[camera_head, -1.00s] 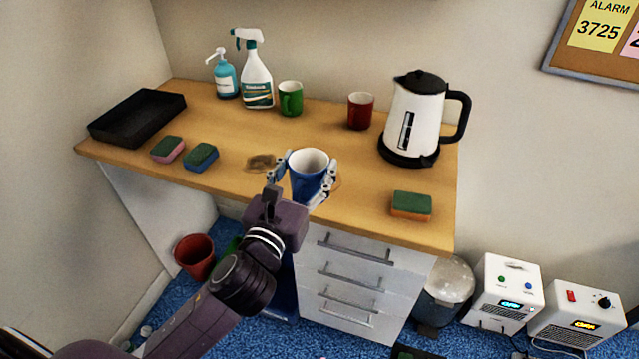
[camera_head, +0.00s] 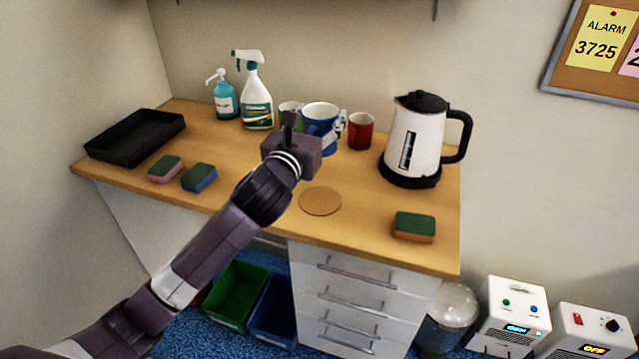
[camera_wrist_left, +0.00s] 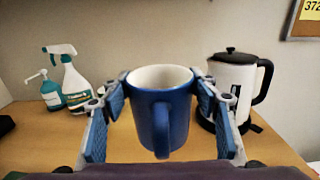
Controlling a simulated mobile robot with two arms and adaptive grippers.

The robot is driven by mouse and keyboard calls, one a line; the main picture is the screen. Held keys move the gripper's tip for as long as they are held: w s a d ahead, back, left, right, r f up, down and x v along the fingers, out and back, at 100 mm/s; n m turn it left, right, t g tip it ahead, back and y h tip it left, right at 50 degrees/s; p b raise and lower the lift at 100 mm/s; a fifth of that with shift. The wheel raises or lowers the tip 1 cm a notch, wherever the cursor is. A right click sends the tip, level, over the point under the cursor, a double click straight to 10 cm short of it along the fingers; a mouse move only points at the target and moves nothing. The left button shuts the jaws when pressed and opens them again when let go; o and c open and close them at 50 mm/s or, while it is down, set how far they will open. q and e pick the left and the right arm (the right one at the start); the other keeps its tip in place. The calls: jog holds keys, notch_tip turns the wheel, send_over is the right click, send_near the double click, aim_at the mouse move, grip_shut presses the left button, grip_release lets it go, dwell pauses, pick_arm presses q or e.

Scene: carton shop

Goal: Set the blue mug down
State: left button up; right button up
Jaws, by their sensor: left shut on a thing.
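The blue mug (camera_head: 321,115) is upright, with a white inside, near the back of the desk, in front of the green mug and left of the red one. My left gripper (camera_head: 322,128) is shut on it, a finger on each side. In the left wrist view the mug (camera_wrist_left: 162,105) sits between the fingers (camera_wrist_left: 161,90), its handle facing the camera. Its base is partly hidden in the head view, and I cannot tell if it touches the desktop. A round brown coaster (camera_head: 320,201) lies bare near the desk's front. My right gripper is not in view.
The green mug (camera_head: 288,106) is partly hidden. The red mug (camera_head: 361,132) and white kettle (camera_head: 414,140) stand to the right, spray bottle (camera_head: 257,100) and soap bottle (camera_head: 225,101) to the left. Sponges (camera_head: 414,224) and a black tray (camera_head: 136,138) lie on the desk (camera_head: 360,195).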

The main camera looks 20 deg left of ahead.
pick_arm(q)
notch_tip(320, 180, down, 15)
jog(key=shift+f+b, duration=0.2)
jog(key=shift+b, duration=0.45)
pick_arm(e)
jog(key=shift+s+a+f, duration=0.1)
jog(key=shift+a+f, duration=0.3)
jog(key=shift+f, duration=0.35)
pick_arm(q)
jog(key=shift+f, duration=0.1)
jog(key=o, duration=1.4)
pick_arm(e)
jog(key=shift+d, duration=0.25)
